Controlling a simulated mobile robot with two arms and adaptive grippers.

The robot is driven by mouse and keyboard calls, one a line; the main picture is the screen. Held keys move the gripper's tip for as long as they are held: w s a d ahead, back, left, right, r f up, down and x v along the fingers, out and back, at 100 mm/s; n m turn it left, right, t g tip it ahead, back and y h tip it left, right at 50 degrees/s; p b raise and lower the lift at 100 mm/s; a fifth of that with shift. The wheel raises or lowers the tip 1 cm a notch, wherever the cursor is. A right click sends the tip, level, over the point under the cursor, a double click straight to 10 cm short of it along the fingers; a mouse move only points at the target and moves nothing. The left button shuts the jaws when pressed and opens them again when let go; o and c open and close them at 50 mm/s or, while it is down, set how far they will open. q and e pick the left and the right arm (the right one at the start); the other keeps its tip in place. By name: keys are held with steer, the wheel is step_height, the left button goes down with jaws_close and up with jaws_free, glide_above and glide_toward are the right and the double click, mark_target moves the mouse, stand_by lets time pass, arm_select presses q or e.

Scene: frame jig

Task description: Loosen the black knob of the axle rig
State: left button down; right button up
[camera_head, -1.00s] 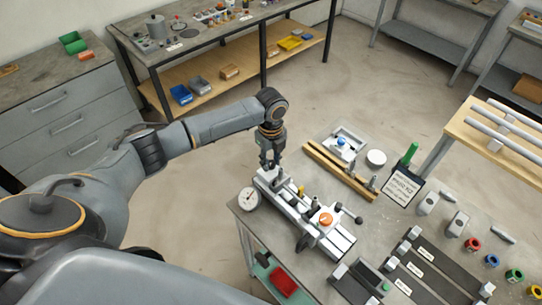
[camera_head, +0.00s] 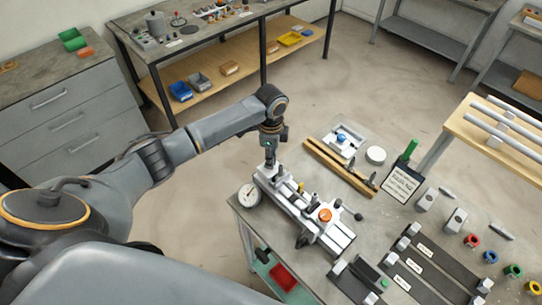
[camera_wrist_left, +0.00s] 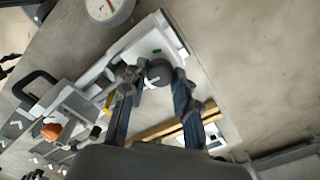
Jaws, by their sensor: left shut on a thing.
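The axle rig (camera_head: 315,222) is a pale metal fixture on the near left part of the grey bench. My left gripper (camera_head: 269,163) points down over the rig's far left end. In the left wrist view, its two blue-grey fingers (camera_wrist_left: 158,80) lie on either side of the round black knob (camera_wrist_left: 159,70) and are shut on it. The knob is hidden behind the fingers in the head view. An orange knob (camera_head: 325,216) sits on the rig's nearer part, clear of the gripper. My right gripper is not in view.
A round dial gauge (camera_head: 249,195) stands close left of the rig. A wooden rail (camera_head: 340,169) lies just behind it. A label card (camera_head: 401,183), a white disc (camera_head: 376,155) and dark plates (camera_head: 435,265) occupy the bench to the right.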

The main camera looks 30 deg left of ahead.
arm_select(q)
steer(key=shift+n, duration=0.3)
steer(key=c, duration=1)
jaws_free()
steer(key=shift+r, duration=0.1)
step_height(320, 180, up, 12)
steer(key=shift+f, duration=0.1)
